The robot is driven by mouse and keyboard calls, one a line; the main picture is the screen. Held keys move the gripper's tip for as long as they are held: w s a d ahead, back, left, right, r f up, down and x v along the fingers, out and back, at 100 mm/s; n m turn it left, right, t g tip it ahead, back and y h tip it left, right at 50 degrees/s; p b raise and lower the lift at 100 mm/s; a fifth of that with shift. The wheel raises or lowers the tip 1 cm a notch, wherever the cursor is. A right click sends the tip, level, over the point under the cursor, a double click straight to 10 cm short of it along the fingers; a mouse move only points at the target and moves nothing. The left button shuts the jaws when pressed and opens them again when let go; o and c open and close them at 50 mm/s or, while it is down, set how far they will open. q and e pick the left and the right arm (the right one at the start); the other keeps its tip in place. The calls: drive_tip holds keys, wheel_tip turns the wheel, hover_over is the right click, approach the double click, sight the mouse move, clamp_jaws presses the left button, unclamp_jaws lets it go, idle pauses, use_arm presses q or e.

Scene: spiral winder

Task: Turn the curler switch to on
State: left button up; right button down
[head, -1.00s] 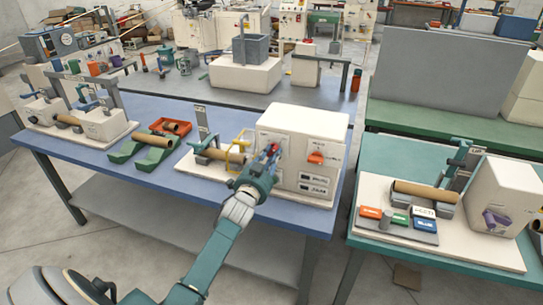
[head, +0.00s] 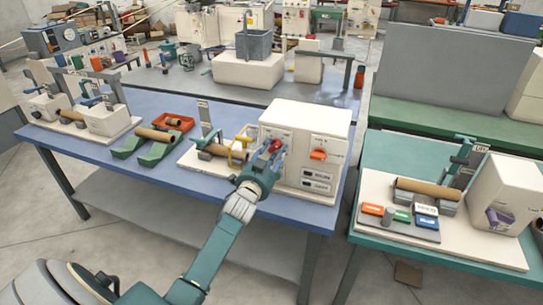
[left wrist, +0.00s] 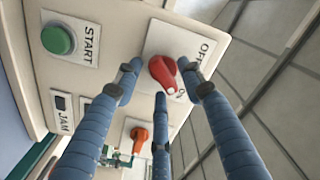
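A red rotary switch knob (left wrist: 163,72) sits on a white plate with an OFF label in the left wrist view. A second label beside it is partly hidden by a finger. In the head view the red knob (head: 275,146) shows on the front of the white machine box (head: 305,118). My left gripper (left wrist: 160,80) is open, its blue fingers spread on both sides of the knob and below it. I cannot tell whether they touch it. In the head view the left gripper (head: 270,158) is right at the panel. My right gripper is not in view.
An orange knob (left wrist: 140,133) and a green START button (left wrist: 57,40) share the panel. A yellow handle (head: 240,150) stands close to the left of the gripper. Green holders (head: 160,152) lie further left on the blue table. A teal table (head: 360,228) stands at right.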

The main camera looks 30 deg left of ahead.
use_arm(q)
drive_tip(key=v, duration=1.2)
